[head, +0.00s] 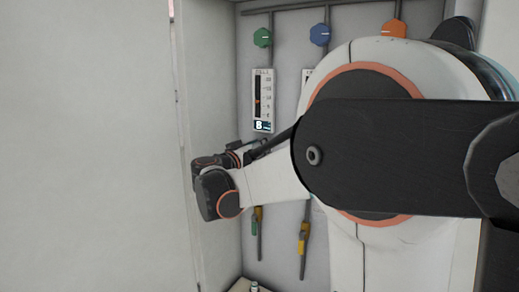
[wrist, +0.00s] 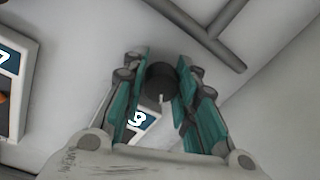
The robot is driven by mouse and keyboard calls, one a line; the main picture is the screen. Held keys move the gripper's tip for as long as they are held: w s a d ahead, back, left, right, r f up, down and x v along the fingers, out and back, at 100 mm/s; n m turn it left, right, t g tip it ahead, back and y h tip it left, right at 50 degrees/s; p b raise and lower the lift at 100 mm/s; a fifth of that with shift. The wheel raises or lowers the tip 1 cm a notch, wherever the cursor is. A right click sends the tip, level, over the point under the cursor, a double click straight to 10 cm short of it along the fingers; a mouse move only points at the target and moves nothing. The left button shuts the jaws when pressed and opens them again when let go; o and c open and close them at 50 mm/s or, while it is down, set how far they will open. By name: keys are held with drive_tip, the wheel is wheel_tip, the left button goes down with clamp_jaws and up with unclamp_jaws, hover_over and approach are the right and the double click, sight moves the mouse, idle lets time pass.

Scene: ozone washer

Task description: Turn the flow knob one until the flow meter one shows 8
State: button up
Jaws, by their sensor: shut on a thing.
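A flow meter (head: 262,95) hangs on the back panel in the head view, with a vertical scale and an orange indicator. A blue display at its bottom shows an 8. In the wrist view a dark round knob (wrist: 160,80) lies between the teal finger pads of my gripper (wrist: 161,85), which is shut on it. An 8 on a blue plate (wrist: 138,119) shows partly behind the left finger. In the head view my gripper is just below the flow meter, mostly hidden by my arm, and the knob cannot be seen.
A green knob (head: 262,37), a blue knob (head: 320,35) and an orange knob (head: 394,29) sit on pipes above. A second meter (head: 307,75) is mostly covered by my arm. In the wrist view a blue plate (wrist: 8,60) reads 7. A white wall (head: 205,110) stands left.

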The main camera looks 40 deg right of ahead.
drive_tip(key=o, duration=1.1)
drive_tip(key=shift+a, duration=0.1)
drive_tip(key=v, duration=1.1)
drive_tip(key=shift+s+a, duration=0.15)
drive_tip(key=shift+a, duration=0.2)
drive_tip(key=shift+f, duration=0.1)
